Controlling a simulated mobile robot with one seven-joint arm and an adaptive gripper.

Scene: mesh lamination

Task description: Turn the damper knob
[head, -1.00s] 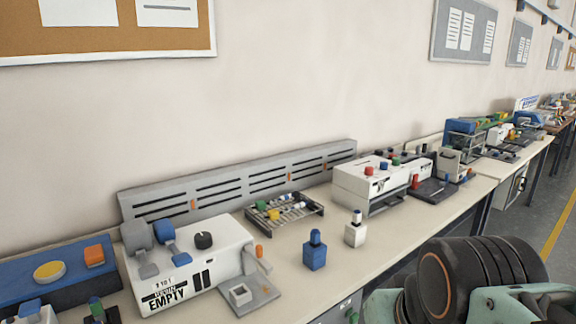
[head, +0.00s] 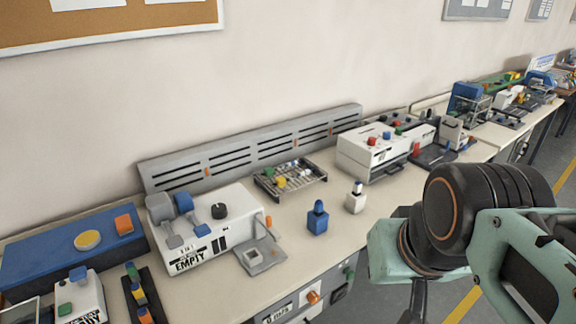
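No label reading damper is legible in the head view, so I cannot tell for sure which control is the damper knob. An orange-red knob (head: 313,297) sits on the front panel under the bench edge, beside a display (head: 278,315) that seems to read 0 m/s. A green control (head: 350,273) sits further right on the same front. A black round knob (head: 219,210) stands on top of a white machine (head: 215,238) marked EMPTY. My arm is at the right, in front of the bench; my gripper does not show.
The bench (head: 300,262) runs along the wall, with a blue station (head: 50,262) at the left. A blue bottle (head: 317,220) and a white bottle (head: 355,200) stand near its middle. A slotted grey duct (head: 250,150) lies behind. Floor with a yellow line (head: 462,305) is at the right.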

